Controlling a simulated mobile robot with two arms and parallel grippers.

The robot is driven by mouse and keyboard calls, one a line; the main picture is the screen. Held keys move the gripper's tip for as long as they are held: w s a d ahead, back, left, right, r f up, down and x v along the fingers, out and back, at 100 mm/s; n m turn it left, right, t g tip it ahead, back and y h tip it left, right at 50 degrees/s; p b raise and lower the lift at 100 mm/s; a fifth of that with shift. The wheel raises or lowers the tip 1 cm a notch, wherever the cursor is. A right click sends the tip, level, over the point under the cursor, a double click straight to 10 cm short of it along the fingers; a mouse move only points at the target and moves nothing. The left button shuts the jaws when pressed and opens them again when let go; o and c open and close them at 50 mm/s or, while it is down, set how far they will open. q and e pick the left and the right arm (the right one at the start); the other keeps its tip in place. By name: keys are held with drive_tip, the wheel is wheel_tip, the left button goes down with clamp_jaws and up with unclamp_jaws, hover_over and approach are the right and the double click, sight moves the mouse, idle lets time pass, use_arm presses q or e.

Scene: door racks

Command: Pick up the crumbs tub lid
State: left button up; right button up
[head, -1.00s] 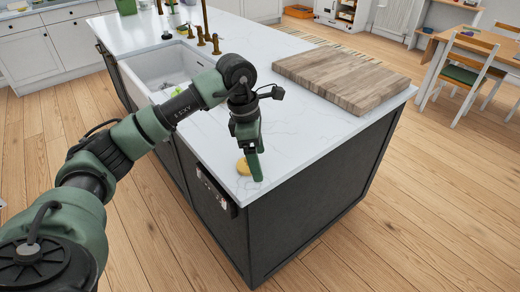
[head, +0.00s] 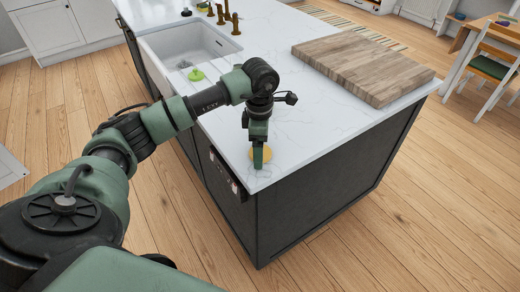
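A small round yellow-tan disc (head: 266,152), likely the crumbs tub lid, is at the near corner of the white island top. My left gripper (head: 258,158) points straight down over it and hides part of it. The disc shows on both sides of the fingers. The fingers are seen nearly edge-on, so I cannot tell whether they are apart or closed on it. My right gripper is not in view.
The white island top (head: 310,120) is clear around the gripper. A thick wooden board (head: 365,65) lies at its right. A small green object (head: 196,75) is by the sink (head: 185,48), with brass taps (head: 221,14) behind. A chair (head: 490,65) stands far right.

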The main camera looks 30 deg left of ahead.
use_arm(q)
drive_tip(key=shift+w, duration=0.15)
drive_tip(key=c, duration=1.4)
drive_tip(key=shift+r, duration=0.15)
